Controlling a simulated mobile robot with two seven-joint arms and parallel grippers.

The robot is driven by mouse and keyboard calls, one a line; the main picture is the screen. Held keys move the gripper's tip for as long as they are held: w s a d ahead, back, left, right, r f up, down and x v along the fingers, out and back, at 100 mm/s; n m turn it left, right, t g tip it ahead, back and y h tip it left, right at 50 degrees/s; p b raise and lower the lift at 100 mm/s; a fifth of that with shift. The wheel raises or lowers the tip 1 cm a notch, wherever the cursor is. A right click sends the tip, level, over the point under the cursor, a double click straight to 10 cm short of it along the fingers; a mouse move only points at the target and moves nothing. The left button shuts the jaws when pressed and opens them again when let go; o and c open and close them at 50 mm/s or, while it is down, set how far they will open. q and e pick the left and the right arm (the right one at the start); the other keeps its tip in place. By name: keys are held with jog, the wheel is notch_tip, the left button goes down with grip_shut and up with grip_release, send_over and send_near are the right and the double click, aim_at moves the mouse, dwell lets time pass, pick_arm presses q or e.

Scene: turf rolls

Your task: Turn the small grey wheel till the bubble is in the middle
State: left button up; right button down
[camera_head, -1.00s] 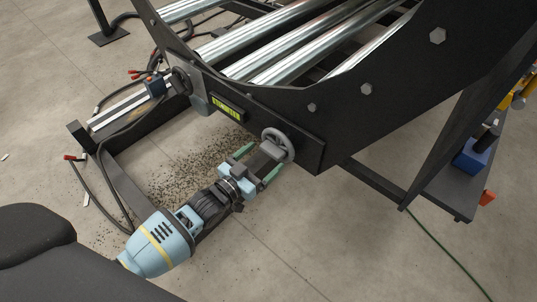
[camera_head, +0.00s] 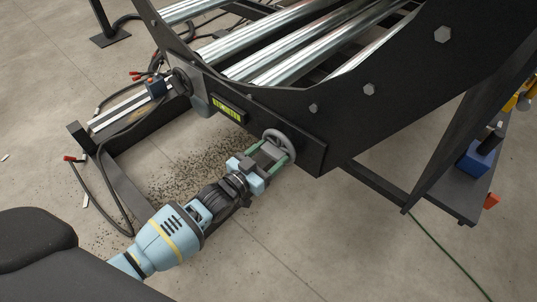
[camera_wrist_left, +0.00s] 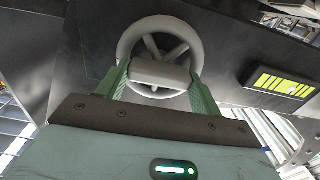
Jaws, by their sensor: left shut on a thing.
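The small grey wheel (camera_head: 280,147), with a round rim and spokes, is on the black side plate of the roller machine. It fills the upper middle of the left wrist view (camera_wrist_left: 160,32). My left gripper (camera_head: 268,157) has its green fingers on either side of the wheel's near part and is shut on it. In the wrist view the fingers (camera_wrist_left: 158,82) flank the lower rim. The yellow-green level vial (camera_head: 228,108) is on the plate left of the wheel. It also shows in the wrist view (camera_wrist_left: 284,85); I cannot clearly tell where its bubble is. My right gripper is out of view.
Shiny rollers (camera_head: 300,55) lie behind the plate. Dark crumbs (camera_head: 190,172) and cables (camera_head: 88,182) lie on the floor. A blue block (camera_head: 474,160) is on the right shelf. Floor in front is open.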

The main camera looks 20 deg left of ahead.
pick_arm(q)
jog(key=shift+n, duration=0.3)
jog(key=n, duration=0.4)
jog(key=shift+p, duration=0.35)
jog(key=n, duration=0.3)
jog(key=shift+f, duration=0.1)
jog(key=shift+n, duration=0.9)
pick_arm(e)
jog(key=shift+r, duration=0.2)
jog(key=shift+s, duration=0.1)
pick_arm(q)
jog(key=o, duration=1)
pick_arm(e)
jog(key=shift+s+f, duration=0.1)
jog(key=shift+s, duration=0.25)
pick_arm(q)
jog(key=shift+a, duration=0.1)
